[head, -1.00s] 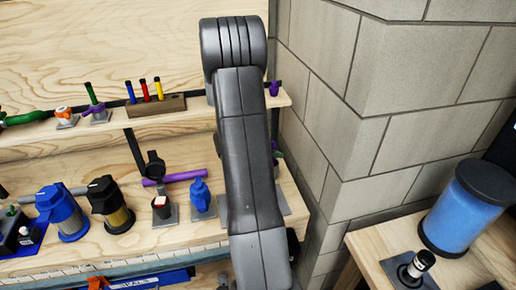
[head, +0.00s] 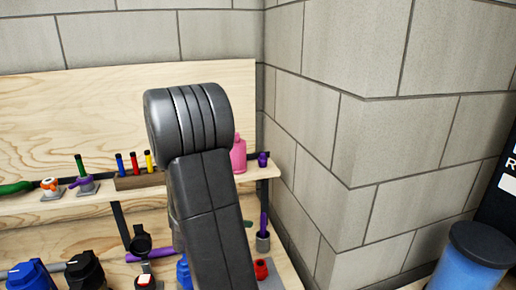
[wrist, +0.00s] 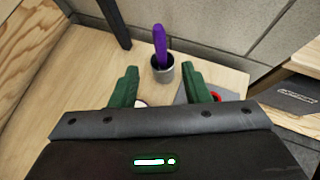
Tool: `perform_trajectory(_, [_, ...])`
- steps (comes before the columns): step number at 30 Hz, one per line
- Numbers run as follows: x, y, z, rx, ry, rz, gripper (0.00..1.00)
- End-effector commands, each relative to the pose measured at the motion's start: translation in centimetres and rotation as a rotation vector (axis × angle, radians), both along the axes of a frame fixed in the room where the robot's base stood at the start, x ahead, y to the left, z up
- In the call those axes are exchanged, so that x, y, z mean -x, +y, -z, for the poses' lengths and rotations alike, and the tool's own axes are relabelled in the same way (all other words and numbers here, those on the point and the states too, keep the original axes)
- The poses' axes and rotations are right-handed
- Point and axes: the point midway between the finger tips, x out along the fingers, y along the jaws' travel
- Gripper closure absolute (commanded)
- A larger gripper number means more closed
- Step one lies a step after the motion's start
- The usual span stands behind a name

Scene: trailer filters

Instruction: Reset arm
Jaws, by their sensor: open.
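My gripper (wrist: 165,90) shows in the wrist view with its two green fingers apart. Nothing is between the fingertips. A grey cup with a purple-handled tool (wrist: 160,50) stands upright on the wooden surface beyond the fingers. A red object on a grey plate (wrist: 215,95) is partly hidden behind the right finger. In the head view my dark grey arm rises in front of the shelves, and my gripper is not seen there.
A wooden shelf (head: 95,198) holds a block with coloured tubes (head: 137,181) and a pink bottle (head: 238,155). Blue and black containers (head: 85,270) stand below. A block wall (head: 400,130) closes the right side. A blue canister (head: 465,262) stands at lower right.

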Motion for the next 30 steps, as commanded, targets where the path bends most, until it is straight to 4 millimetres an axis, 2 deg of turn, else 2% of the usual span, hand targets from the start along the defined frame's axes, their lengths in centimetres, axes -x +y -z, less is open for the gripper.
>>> perform_trajectory(8, [-0.8,-0.9,0.8,0.003,0.002,0.003,0.57])
perform_trajectory(24, [-6.0,-6.7,6.2,0.001,0.003,0.004,0.57])
perform_trajectory(30, [-7.4,-8.1,7.6,0.0,0.002,0.002,0.57])
